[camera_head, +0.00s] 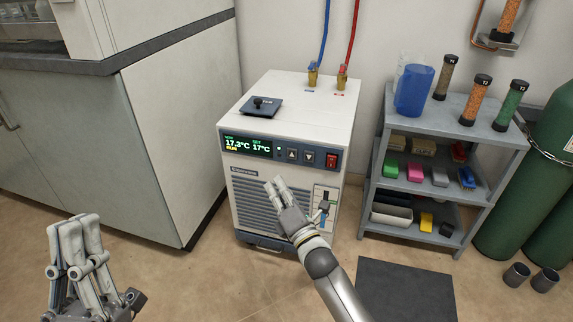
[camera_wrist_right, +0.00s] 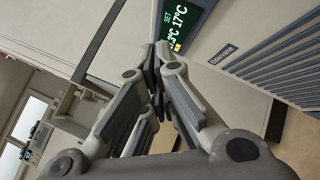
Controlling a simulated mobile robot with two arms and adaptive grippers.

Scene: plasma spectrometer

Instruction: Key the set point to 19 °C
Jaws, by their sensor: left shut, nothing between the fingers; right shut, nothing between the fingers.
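The white chiller (camera_head: 290,130) stands on the floor against the wall. Its display (camera_head: 248,146) reads 17.3°C on the left and SET 17°C on the right; part of it shows in the right wrist view (camera_wrist_right: 180,25). Right of the display are an up-arrow button (camera_head: 292,155), a down-arrow button (camera_head: 308,157) and a red switch (camera_head: 331,161). My right gripper (camera_head: 274,184) is shut and empty, in front of the chiller's grille, below the display and buttons. It also shows in the right wrist view (camera_wrist_right: 157,50). My left gripper (camera_head: 75,222) is shut and empty at the lower left, away from the chiller.
A grey shelf cart (camera_head: 452,108) with tubes and coloured boxes stands right of the chiller. Green gas cylinders (camera_head: 545,150) are at the far right. A grey cabinet (camera_head: 185,120) stands on the left. A blue and a red hose rise from the chiller's top. A dark mat (camera_head: 405,290) lies on the floor.

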